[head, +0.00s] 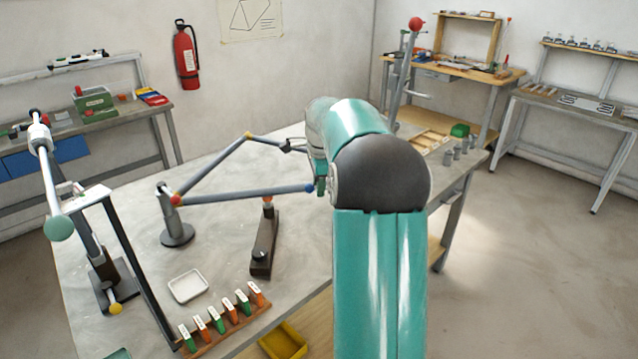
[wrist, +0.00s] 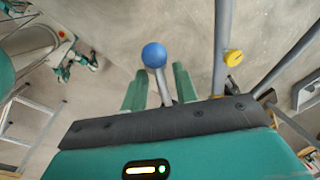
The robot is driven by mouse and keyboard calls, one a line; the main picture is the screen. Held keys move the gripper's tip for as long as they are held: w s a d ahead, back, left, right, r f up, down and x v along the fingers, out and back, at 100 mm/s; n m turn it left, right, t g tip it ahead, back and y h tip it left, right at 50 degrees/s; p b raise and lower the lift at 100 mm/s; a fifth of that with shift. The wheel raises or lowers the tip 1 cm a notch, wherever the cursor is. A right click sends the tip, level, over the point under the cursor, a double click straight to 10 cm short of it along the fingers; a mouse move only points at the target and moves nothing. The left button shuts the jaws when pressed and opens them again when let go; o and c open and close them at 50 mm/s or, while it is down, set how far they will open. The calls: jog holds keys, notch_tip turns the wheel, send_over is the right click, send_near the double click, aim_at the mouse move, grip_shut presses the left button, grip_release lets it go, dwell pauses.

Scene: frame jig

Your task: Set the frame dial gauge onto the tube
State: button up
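The frame on the table has a lower grey tube (head: 250,194) running from a red joint to a blue ball (head: 310,188), and an upper tube with a yellow joint (head: 248,135). My gripper (wrist: 160,78) shows two green fingers apart in the wrist view. The blue ball (wrist: 154,55) and a short piece of tube (wrist: 163,90) appear between them, with gaps on both sides. In the head view my arm hides most of the gripper, beside the blue ball. I cannot identify the dial gauge for certain; a dark block with a round black knob (head: 262,245) stands in front of the tube.
A white tray (head: 188,286) and a rack of orange and green tags (head: 222,320) lie at the table's front. A stand with a pale green ball (head: 58,228) rises at the left. A tall post with a red ball (head: 416,24) stands behind my arm.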

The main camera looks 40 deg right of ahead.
grip_shut()
jog(key=shift+s, duration=0.15)
jog(key=s+n+y, duration=0.1)
jog(key=s+n, duration=0.5)
jog(key=n, duration=0.4)
jog(key=shift+s+y, duration=0.25)
jog(key=shift+y, duration=0.15)
jog(key=shift+d, duration=0.1)
jog(key=shift+o, duration=0.7)
grip_release()
jog(key=shift+s+r, duration=0.1)
